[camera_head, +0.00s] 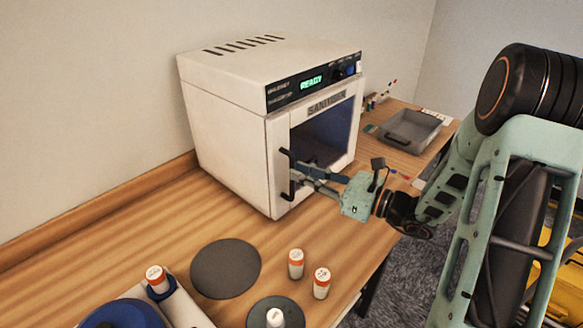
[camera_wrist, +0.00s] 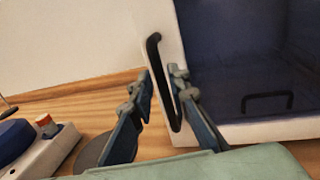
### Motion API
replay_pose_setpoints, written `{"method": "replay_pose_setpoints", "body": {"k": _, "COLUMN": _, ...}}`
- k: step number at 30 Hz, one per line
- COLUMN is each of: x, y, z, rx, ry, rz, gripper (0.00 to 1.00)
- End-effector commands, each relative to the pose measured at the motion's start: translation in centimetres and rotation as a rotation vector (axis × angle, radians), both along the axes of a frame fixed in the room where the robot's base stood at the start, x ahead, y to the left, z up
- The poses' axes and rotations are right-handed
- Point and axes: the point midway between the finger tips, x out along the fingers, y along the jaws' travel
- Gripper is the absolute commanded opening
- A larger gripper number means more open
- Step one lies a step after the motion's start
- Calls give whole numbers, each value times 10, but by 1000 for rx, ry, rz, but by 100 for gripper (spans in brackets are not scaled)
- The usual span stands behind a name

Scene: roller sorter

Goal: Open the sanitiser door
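The white sanitiser (camera_head: 235,125) stands on the wooden bench against the wall, its green display lit "READY". Its door (camera_head: 281,140) looks closed, with a white frame and a dark window. A black upright handle (camera_head: 291,178) is on the door's left side; it also shows in the wrist view (camera_wrist: 153,50). My gripper (camera_head: 300,171) reaches in from the right at the handle. In the wrist view my gripper (camera_wrist: 163,88) has its fingers apart, with the handle between them, closer to the right finger. I cannot tell whether that finger touches it.
A white device with a blue round top (camera_head: 122,314) is at lower left. A grey tray (camera_head: 412,130) stands beyond the sanitiser on the right.

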Motion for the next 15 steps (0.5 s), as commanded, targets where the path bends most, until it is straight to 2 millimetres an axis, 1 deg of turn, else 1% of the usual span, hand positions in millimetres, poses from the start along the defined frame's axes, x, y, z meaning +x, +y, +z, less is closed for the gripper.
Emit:
{"method": "replay_pose_setpoints", "body": {"k": 1, "x": 4, "y": 8, "z": 1, "rx": 1, "ry": -1, "rz": 4, "gripper": 16}}
{"method": "replay_pose_setpoints", "body": {"k": 3, "x": 9, "y": 16, "z": 0, "rx": 0, "ry": 0, "rz": 4, "gripper": 16}}
{"method": "replay_pose_setpoints", "body": {"k": 6, "x": 15, "y": 23, "z": 0, "rx": 1, "ry": 1, "rz": 1, "gripper": 16}}
{"method": "replay_pose_setpoints", "body": {"k": 9, "x": 17, "y": 27, "z": 0, "rx": 0, "ry": 0, "rz": 2, "gripper": 16}}
{"method": "replay_pose_setpoints", "body": {"k": 15, "x": 18, "y": 28, "z": 0, "rx": 0, "ry": 0, "rz": 1, "gripper": 16}}
